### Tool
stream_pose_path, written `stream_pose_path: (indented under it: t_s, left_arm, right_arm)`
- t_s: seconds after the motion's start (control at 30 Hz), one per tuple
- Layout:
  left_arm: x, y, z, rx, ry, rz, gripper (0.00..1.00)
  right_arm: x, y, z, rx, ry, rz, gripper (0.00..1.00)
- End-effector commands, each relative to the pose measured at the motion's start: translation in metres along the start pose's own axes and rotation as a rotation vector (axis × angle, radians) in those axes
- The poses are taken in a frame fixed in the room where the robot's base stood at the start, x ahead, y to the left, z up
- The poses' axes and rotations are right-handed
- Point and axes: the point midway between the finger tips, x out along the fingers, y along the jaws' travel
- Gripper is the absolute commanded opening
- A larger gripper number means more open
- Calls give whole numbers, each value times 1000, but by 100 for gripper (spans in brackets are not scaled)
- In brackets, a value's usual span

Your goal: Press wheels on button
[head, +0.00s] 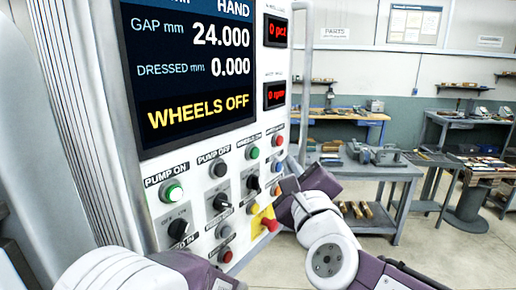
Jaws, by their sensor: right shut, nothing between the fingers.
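The green wheels on button (252,152) sits on the control panel (205,235), under a label partly readable as "WHEELS ON". It looks unlit. A red button (277,140) is just right of it. The screen (190,60) above reads "WHEELS OFF" in yellow. My right gripper (293,168) is at the panel's right edge, to the right of the green button and apart from it in the picture. It is shut and empty; its fingers show only in small part. My left arm shows at the bottom left, with its gripper out of view.
The pump on button (172,192) is lit green, with a black button (218,170) beside it. Knobs, lower buttons and a red emergency stop (269,224) crowd the panel. A grey vertical bar (303,80) runs along its right side. Workbenches (380,168) stand behind.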

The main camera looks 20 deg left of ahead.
Motion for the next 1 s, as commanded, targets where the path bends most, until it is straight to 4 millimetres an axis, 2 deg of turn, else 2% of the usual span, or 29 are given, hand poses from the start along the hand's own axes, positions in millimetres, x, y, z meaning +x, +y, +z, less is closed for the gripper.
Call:
stream_pose_path:
  t_s: [0.03, 0.13, 0.4, 1.0]
  left_arm:
    - [-10, 0, -1, 0, 0, 0, 0]
    - [-18, 0, -2, 0, 0, 0, 0]
    - [-20, 0, -2, 0, 0, 0, 0]
    - [-20, 0, -2, 0, 0, 0, 0]
  right_arm:
    - [6, 2, 7, -2, 1, 4, 0]
    - [16, 9, 14, -2, 0, 4, 0]
    - [33, 24, 24, -1, 0, 1, 0]
    - [35, 25, 25, -1, 0, 0, 0]
